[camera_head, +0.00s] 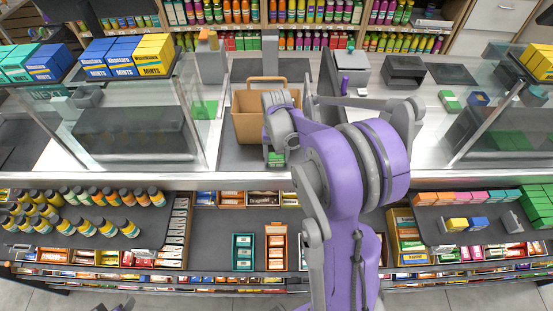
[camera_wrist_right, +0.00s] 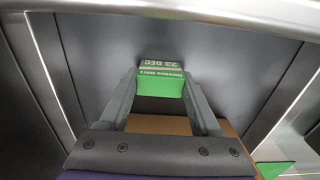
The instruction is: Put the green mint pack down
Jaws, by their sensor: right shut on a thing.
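The green mint pack (camera_wrist_right: 160,82) is between the fingertips of my right gripper (camera_wrist_right: 158,92) in the right wrist view, with printed text on its faces. In the head view the pack (camera_head: 275,159) shows small below my right gripper (camera_head: 277,151), over the dark recessed part of the counter (camera_head: 236,158). I cannot tell whether the pack touches that surface. A brown paper bag (camera_head: 243,122) with a handle stands just behind the gripper, partly hidden by it. A small dark part at the bottom edge may be my left gripper (camera_head: 118,306); its jaws are unclear.
A green mat (camera_head: 205,110) lies left of the bag. Glass panels (camera_head: 196,120) stand on both sides. A grey terminal (camera_head: 352,70) is at the back right. Several small boxes (camera_head: 449,101) lie on the right counter.

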